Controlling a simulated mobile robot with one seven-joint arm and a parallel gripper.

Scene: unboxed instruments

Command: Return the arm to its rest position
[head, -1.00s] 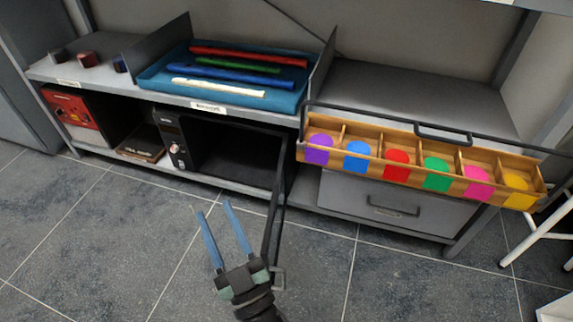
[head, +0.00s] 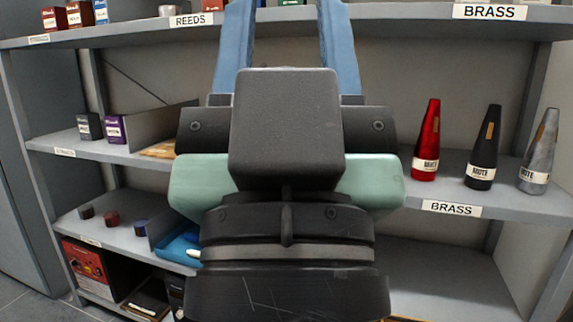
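My gripper (head: 285,45) is raised close in front of the head camera and fills the middle of the view. Its two blue fingers point up and stand wide apart. Nothing shows between them except the shelf behind, so it is open and empty. Its dark body hides the centre of the shelving, including most of the blue tray (head: 176,250) on the lower shelf.
A grey shelving unit stands behind my gripper. Red (head: 427,140), black (head: 484,148) and grey (head: 539,152) cone mutes stand at the right above a BRASS label (head: 452,209). Small boxes (head: 89,126) stand at the left. A red device (head: 85,263) sits lower left.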

